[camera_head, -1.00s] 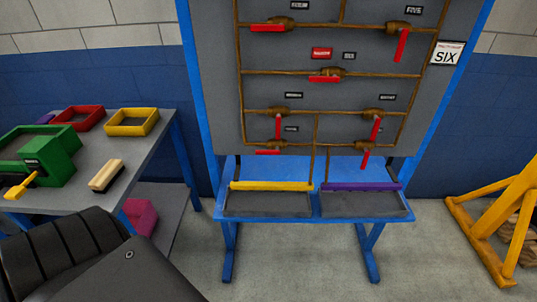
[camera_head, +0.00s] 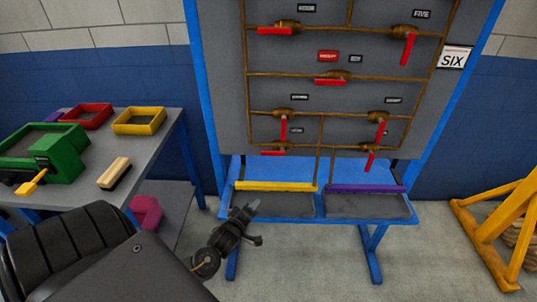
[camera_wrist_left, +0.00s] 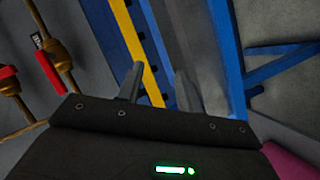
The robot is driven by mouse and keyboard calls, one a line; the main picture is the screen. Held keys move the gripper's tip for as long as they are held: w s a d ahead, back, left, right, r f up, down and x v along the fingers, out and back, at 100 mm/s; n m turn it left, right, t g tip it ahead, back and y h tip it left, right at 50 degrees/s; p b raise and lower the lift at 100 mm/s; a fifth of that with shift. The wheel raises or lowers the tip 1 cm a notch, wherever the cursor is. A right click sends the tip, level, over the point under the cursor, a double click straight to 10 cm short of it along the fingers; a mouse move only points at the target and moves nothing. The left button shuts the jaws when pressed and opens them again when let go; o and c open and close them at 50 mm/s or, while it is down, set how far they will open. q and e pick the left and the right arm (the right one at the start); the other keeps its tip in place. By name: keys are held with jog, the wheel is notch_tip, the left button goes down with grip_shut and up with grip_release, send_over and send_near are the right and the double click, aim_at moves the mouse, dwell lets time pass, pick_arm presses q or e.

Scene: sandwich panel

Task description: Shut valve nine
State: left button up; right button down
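A grey panel (camera_head: 345,105) carries brown pipes and several valves with red handles. Handles at the upper left (camera_head: 274,31), middle (camera_head: 329,82) and lower left (camera_head: 271,153) lie level. Handles at the upper right (camera_head: 406,50), below it (camera_head: 380,133), at the lower right (camera_head: 369,161) and at left (camera_head: 283,129) hang down. One label (camera_head: 422,14) reads FIVE; the other small labels are too blurred for me to pick out nine. My left gripper (camera_head: 251,212) is below the panel at the shelf's left end, empty. Its fingers stand apart in the left wrist view (camera_wrist_left: 158,84). My right gripper is not in view.
A blue shelf (camera_head: 319,205) with grey trays juts out under the panel, edged yellow (camera_head: 275,186) and purple (camera_head: 366,188). A grey table (camera_head: 165,140) with trays, a brush (camera_head: 115,173) and a green device (camera_head: 62,156) stands left. A yellow frame (camera_head: 495,235) stands right.

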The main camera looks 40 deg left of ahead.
aim_at(267, 154)
pick_arm(q)
notch_tip(267, 154, up, 16)
jog(key=w+r+n+t, duration=0.1)
jog(key=n+t, duration=0.2)
jog(key=n, duration=0.2)
jog(key=shift+y, duration=0.3)
jog(key=x, duration=0.4)
jog(key=p+x, duration=0.1)
jog(key=x, duration=0.4)
jog(key=shift+w+d+f, duration=0.1)
jog(key=shift+w, duration=0.25)
jog(key=shift+w+p, duration=0.3)
jog(key=shift+w, duration=0.45)
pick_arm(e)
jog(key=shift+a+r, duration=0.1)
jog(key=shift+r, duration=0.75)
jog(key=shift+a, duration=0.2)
pick_arm(q)
jog(key=shift+f, duration=0.1)
grip_shut()
